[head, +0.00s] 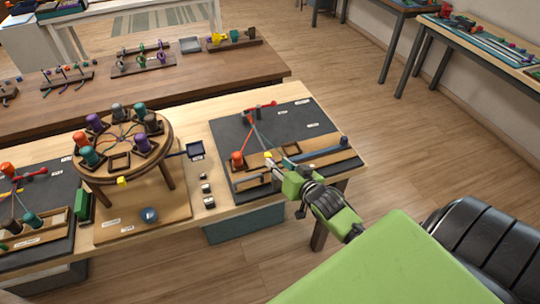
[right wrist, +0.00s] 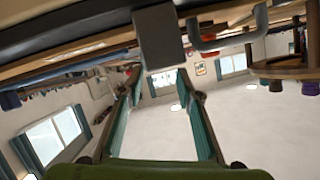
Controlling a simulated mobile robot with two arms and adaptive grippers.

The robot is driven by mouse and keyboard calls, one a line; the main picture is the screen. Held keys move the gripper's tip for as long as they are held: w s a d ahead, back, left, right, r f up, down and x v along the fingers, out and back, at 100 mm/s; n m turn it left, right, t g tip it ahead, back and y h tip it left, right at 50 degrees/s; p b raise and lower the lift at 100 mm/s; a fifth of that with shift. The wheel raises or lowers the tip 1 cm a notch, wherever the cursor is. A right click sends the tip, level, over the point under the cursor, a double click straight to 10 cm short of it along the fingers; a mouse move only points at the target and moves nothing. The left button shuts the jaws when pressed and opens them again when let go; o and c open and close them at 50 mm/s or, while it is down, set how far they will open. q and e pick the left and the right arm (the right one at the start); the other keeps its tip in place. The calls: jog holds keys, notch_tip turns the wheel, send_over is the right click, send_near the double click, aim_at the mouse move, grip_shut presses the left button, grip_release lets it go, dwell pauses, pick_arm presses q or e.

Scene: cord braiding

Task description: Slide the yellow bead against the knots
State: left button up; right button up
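A small yellow bead (head: 268,155) shows at the lower end of a grey-blue cord (head: 257,132) on the dark right-hand board (head: 290,122). The cord runs up to a red bar (head: 260,105) at the board's back. My right gripper (head: 277,168) is at the board's front, with its tips close to the bead; I cannot tell whether they touch. In the right wrist view its two teal fingers (right wrist: 160,82) stand apart with nothing seen between them. The knots are too small to make out. My left gripper is not in view.
A blue bar (head: 320,156) lies along the board's front. Small blocks (head: 206,188) lie between.

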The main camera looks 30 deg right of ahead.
aim_at(270, 156)
jog(key=x, duration=0.6)
jog(key=shift+w, duration=0.1)
grip_shut()
